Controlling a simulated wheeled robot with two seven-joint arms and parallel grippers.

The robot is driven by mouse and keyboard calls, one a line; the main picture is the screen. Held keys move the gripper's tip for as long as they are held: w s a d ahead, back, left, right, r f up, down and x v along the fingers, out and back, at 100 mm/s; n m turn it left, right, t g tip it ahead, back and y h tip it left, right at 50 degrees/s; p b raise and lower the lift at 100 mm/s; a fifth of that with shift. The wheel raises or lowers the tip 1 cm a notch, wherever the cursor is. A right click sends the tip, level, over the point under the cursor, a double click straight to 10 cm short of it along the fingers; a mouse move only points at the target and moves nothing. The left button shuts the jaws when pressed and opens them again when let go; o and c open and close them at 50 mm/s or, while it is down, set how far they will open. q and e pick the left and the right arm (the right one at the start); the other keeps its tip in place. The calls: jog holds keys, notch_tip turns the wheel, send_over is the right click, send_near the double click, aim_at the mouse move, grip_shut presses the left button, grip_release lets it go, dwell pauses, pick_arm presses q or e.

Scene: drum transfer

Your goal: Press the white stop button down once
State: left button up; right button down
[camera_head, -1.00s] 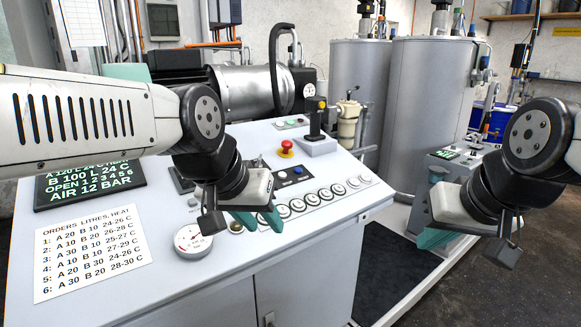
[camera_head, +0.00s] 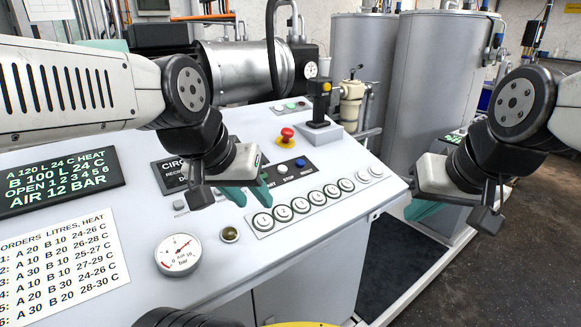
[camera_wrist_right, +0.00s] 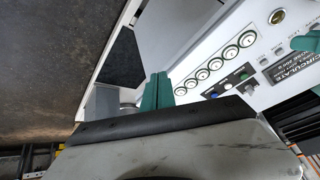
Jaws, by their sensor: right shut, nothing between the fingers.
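The white stop button (camera_head: 282,169) sits on the sloped console panel, between a button mostly hidden by my left gripper and the blue button (camera_head: 300,163). It also shows, small, in the right wrist view (camera_wrist_right: 227,86). My left gripper (camera_head: 250,195) has its teal fingers spread and is over the panel, just left of the stop button, with nothing seen between them. My right gripper (camera_head: 423,209) is shut and empty, off the right edge of the console. Its closed teal fingers (camera_wrist_right: 158,90) point towards the panel in the right wrist view.
A row of round dials (camera_head: 300,208) lies in front of the buttons. A red emergency button (camera_head: 287,134) and a joystick block (camera_head: 319,120) stand behind them. A pressure gauge (camera_head: 178,254) and a lamp (camera_head: 229,234) are at front left. Tanks (camera_head: 445,100) stand behind right.

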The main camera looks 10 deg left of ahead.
jog(key=w+a+r+n+g+h, duration=0.1)
jog(key=w+a+n+h, duration=0.15)
jog(key=w+n, duration=0.4)
notch_tip(320, 180, up, 3)
jog(key=n+t+h, duration=0.4)
jog(key=n, duration=0.6)
send_over(282, 169)
jog(key=s+d, duration=0.2)
jog(key=s, duration=0.1)
jog(key=shift+s+d+y, duration=0.1)
jog(key=shift+d+y, duration=0.1)
jog(key=shift+y, duration=0.05)
jog(key=shift+w+a+f, duration=0.3)
jog(key=shift+w+f, duration=0.05)
jog(key=shift+f, duration=1.05)
jog(key=shift+w+a+f, duration=0.35)
jog(key=shift+f, duration=1)
jog(key=shift+w+a+f, duration=0.3)
jog(key=shift+w+f, duration=0.05)
jog(key=shift+f, duration=1.05)
jog(key=shift+f, duration=0.1)
jog(key=shift+a+f, duration=0.1)
jog(key=shift+f, duration=0.15)
